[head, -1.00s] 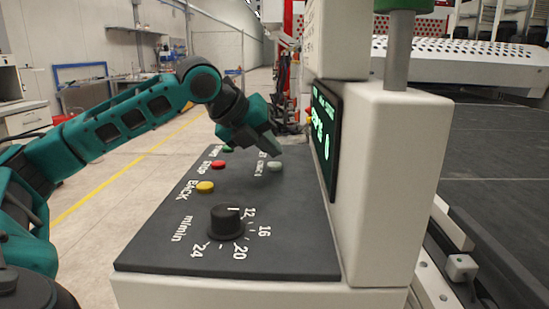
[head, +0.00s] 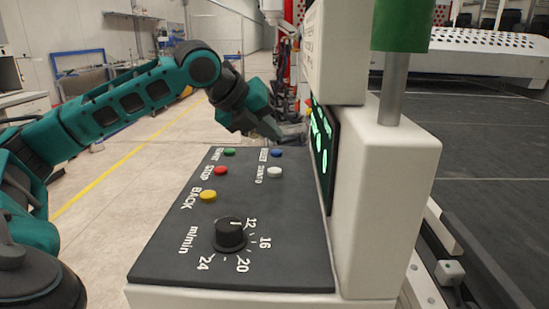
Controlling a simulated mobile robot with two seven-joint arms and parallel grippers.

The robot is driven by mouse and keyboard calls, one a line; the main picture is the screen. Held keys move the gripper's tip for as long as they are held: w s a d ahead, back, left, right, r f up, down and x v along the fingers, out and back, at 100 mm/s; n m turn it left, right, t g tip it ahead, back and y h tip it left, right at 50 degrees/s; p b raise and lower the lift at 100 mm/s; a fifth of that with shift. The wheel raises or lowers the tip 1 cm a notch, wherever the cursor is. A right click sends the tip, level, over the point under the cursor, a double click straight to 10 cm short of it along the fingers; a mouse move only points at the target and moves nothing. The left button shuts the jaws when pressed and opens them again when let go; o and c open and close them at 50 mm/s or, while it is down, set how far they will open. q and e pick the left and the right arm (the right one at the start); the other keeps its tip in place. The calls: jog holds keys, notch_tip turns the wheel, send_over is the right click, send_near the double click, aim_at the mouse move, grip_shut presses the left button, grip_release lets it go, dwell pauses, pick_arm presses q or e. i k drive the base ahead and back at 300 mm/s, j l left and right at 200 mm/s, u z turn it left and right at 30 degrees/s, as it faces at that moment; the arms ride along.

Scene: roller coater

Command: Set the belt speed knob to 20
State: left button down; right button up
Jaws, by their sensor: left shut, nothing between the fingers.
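The black belt speed knob (head: 229,235) sits on the dark control panel (head: 165,262), with a scale marked 12, 16, 20 and 24 m/min around its right and lower side. The light line on the knob points up, near the 12 end of the scale. My left gripper (head: 276,134) is shut and empty. It is at the far end of the panel, beyond the knob and close to the blue button; whether it touches the panel is unclear. My right gripper is out of view.
Green (head: 229,152), red (head: 221,170), yellow (head: 208,196), blue (head: 276,153) and white (head: 274,172) buttons lie between knob and gripper. A display (head: 323,150) and white housing (head: 380,200) rise along the panel's right side.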

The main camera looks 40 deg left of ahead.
aim_at(229, 237)
jog(key=k+j, duration=0.15)
jog(key=k, duration=0.6)
jog(key=k+j, duration=0.15)
jog(key=k, duration=0.55)
